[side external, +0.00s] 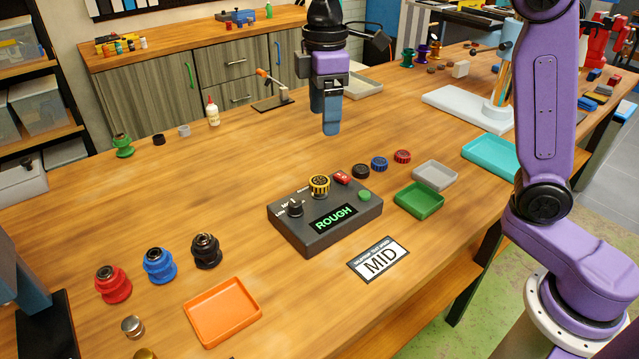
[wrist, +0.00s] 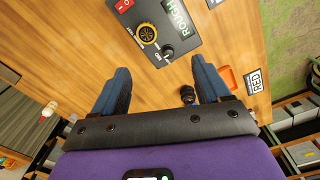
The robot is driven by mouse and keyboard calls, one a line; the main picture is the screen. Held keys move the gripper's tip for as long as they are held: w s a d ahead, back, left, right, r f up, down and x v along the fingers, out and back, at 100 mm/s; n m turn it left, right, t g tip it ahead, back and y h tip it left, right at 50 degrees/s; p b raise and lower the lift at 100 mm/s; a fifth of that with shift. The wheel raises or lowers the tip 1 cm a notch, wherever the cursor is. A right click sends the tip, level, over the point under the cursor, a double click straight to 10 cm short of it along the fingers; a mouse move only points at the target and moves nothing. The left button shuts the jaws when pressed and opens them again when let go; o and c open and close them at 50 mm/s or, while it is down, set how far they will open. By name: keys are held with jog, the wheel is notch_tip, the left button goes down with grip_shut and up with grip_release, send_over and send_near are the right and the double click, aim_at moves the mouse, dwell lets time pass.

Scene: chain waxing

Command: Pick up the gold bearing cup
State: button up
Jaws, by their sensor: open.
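My gripper (side external: 331,118) hangs above the table behind the control box, pointing down. In the wrist view its two blue fingers (wrist: 160,85) are spread apart with nothing held. A small gold piece (side external: 145,354) is cut off by the bottom edge of the side view, in front of a silver piece (side external: 132,327); its full shape is hidden. I cannot tell which is the gold bearing cup. My gripper is far from both. Neither is clear in the wrist view.
Red (side external: 113,285), blue (side external: 159,266) and black (side external: 206,251) cups stand at the front left, near an orange tray (side external: 222,311). The control box (side external: 290,232) reads ROUGH.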

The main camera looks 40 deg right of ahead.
jog(key=w, duration=0.3)
send_over(320, 180)
jog(key=f, duration=1.1)
jog(key=shift+w+a+f, duration=0.1)
jog(key=shift+w+a, duration=0.15)
jog(key=shift+a, duration=0.05)
jog(key=f, duration=0.4)
jog(key=shift+s+d, duration=0.25)
jog(key=shift+s, duration=0.05)
jog(key=shift+f, duration=0.65)
jog(key=c, duration=1.1)
jog(key=shift+c, duration=0.2)
